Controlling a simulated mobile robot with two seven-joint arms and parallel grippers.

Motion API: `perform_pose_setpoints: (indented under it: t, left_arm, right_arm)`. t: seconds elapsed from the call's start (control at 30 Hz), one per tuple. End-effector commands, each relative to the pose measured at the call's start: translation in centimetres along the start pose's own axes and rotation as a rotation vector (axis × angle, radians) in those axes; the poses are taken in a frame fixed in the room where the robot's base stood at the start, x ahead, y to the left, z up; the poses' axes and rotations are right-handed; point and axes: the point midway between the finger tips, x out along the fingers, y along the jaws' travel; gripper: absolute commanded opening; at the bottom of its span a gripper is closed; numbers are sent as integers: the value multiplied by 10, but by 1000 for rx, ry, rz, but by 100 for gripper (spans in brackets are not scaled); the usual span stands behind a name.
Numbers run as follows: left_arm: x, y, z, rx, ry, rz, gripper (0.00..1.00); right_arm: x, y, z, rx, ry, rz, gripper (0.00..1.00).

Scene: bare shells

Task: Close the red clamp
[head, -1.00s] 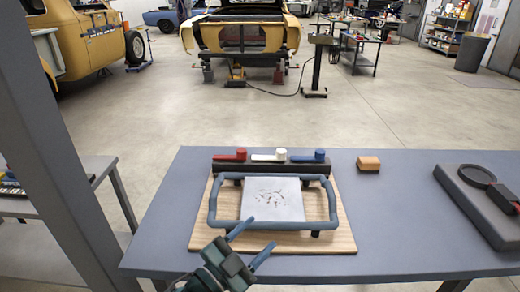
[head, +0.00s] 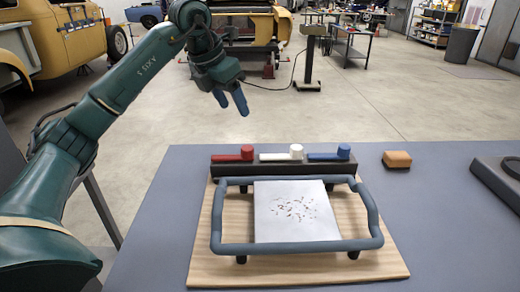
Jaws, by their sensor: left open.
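The red clamp (head: 233,154) is a red lever with a round knob, at the left end of a dark bar (head: 310,168) on the table. Its lever points left, and the knob is at its right end. A white clamp (head: 282,154) and a blue clamp (head: 330,154) sit beside it to the right, with levers pointing the same way. My left gripper (head: 231,103) is open and empty, raised above and behind the red clamp, its blue fingers pointing down. It is apart from the clamp. My right gripper is not in view.
A blue-grey tube frame (head: 217,215) stands around a speckled white plate (head: 290,230) on a wooden board (head: 225,270). A tan block (head: 397,159) lies to the right. A dark flat object (head: 500,182) is at the right edge. The table (head: 440,240) is clear between.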

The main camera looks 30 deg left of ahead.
Motion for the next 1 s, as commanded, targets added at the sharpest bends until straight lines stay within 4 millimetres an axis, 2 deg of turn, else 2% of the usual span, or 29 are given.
perform_pose_setpoints:
  t: [0.03, 0.23, 0.37, 0.8, 1.0]
  left_arm:
    - [14, 5, -8, -6, 7, 18, 54]
    - [17, 11, -12, -16, 12, 41, 54]
    - [29, 12, -12, -16, 14, 41, 54]
    - [117, 14, -13, -15, 14, 37, 54]
    - [139, 15, -13, -14, 13, 38, 54]
  right_arm:
    - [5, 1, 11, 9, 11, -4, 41]
    - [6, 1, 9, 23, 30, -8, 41]
    - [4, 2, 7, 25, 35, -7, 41]
    - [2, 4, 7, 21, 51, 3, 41]
    - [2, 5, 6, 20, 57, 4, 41]
